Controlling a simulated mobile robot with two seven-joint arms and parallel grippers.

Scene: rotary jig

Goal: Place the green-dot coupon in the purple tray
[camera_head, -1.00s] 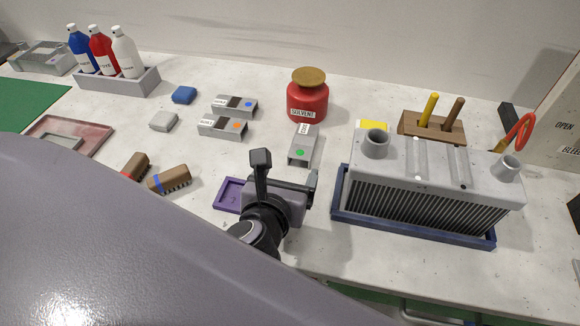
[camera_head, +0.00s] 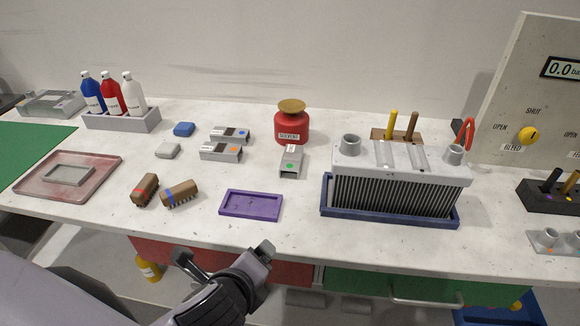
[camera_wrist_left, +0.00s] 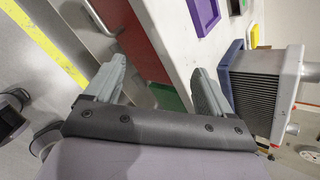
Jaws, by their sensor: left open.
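The green-dot coupon (camera_head: 291,160) is a small grey channel-shaped block with a green dot on its near end. It lies on the bench in front of the red solvent pot. The purple tray (camera_head: 251,206) lies empty near the bench's front edge, and it also shows in the left wrist view (camera_wrist_left: 204,14). My left gripper (camera_head: 225,258) is open and empty, in front of the bench edge and nearer than the tray. Its two fingers stand apart in the left wrist view (camera_wrist_left: 158,72). My right gripper is in no view.
Orange-dot (camera_head: 221,150) and blue-dot (camera_head: 231,134) coupons lie left of the green-dot one. The solvent pot (camera_head: 292,125) stands behind it. A finned radiator (camera_head: 395,185) in a blue tray stands right. Two brushes (camera_head: 179,193) lie left of the purple tray.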

